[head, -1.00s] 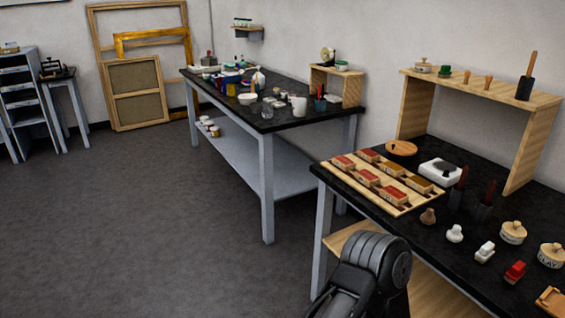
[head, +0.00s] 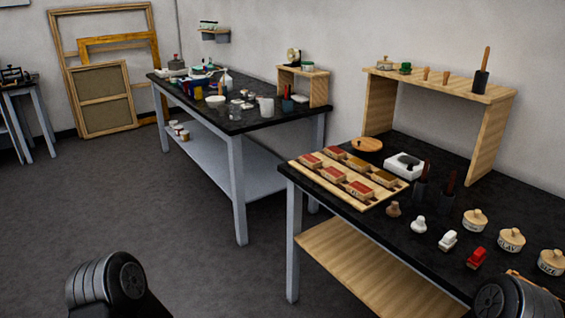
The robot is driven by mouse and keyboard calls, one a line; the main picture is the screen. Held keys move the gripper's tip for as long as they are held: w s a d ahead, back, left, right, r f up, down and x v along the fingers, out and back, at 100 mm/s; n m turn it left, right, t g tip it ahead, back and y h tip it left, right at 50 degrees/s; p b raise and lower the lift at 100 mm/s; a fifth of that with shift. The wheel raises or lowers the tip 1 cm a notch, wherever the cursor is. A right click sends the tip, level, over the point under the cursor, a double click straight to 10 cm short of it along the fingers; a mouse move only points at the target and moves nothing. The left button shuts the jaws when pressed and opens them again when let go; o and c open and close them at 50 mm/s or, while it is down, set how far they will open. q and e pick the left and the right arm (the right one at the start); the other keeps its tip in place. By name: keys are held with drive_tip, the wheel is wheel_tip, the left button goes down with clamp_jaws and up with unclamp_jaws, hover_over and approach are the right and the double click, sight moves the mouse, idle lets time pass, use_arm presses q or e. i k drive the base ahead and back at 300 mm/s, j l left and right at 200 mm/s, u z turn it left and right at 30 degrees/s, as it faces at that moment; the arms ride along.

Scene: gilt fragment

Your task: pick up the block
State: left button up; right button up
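Several small wooden blocks with red or brown tops sit in a slatted wooden tray (head: 372,204) on the near black-topped table at right. One red-topped block (head: 361,188) is in the front row, and a brown-topped block (head: 383,177) is beside it. I cannot tell from the picture which block the task means. Neither of my grippers is in view. Only dark rounded links of my arms show at the bottom left and bottom right edges, apart from the blocks.
A white device (head: 404,166) and a round wooden lid (head: 367,144) are behind the tray. Small stamps, a red piece (head: 477,258) and lidded pots (head: 511,239) stand to its right. A wooden shelf (head: 440,85) rises at the back. Open floor (head: 160,225) lies left.

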sight(312, 161)
drive_tip(key=z, duration=0.45)
drive_tip(key=i+j+z, duration=0.2)
drive_tip(key=z, duration=0.15)
drive_tip(key=i+j+z, duration=0.2)
drive_tip(key=j+z, duration=0.15)
drive_tip(key=i+j+z, duration=0.1)
drive_tip(key=j+z, duration=0.25)
drive_tip(key=i+j, duration=0.15)
drive_tip(key=j, duration=0.3)
drive_tip(key=i+j+z, duration=0.1)
drive_tip(key=j, duration=0.35)
drive_tip(key=i+j, duration=0.1)
drive_tip(key=j, duration=0.4)
drive_tip(key=i+j+z, duration=0.1)
drive_tip(key=j, duration=0.35)
